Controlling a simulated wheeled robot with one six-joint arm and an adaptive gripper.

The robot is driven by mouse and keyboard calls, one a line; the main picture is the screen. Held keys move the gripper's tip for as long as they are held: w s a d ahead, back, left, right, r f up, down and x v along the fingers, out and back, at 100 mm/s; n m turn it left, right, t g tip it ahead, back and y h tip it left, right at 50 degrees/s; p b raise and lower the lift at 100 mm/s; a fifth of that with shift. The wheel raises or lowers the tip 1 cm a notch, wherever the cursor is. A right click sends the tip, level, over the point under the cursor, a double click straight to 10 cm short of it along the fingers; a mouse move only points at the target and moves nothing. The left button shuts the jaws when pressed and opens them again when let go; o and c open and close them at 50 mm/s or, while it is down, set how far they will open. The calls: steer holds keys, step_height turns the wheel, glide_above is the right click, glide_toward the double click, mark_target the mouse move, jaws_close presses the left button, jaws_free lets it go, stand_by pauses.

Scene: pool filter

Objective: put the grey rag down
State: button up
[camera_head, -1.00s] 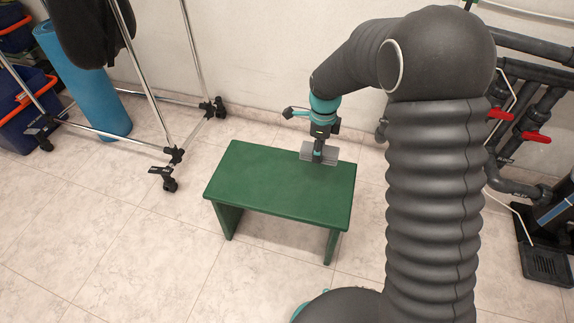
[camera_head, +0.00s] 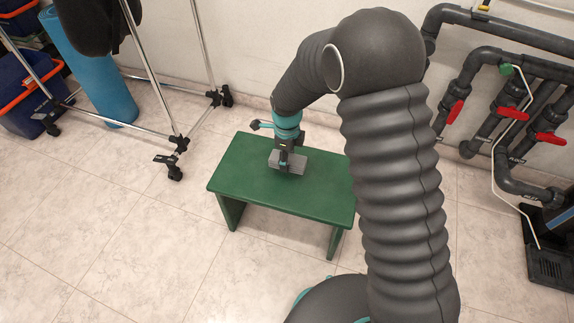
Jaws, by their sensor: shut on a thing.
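My gripper (camera_head: 285,168) points down over the bench and is shut on the rag. The rag is at or just above the bench top; I cannot tell whether it touches. My gripper hides part of the rag, and my arm covers the bench's right edge.
The rest of the bench top is bare. A wheeled metal rack (camera_head: 152,90) stands at the left with a blue roll (camera_head: 100,85) behind it. Dark pipes with red valves (camera_head: 455,111) run along the wall at the right. The tiled floor in front is clear.

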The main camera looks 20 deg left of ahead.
steer(key=shift+f, duration=2)
steer(key=o, duration=1)
steer(key=shift+r, duration=0.1)
step_height(320, 180, up, 12)
steer(key=shift+f, duration=0.1)
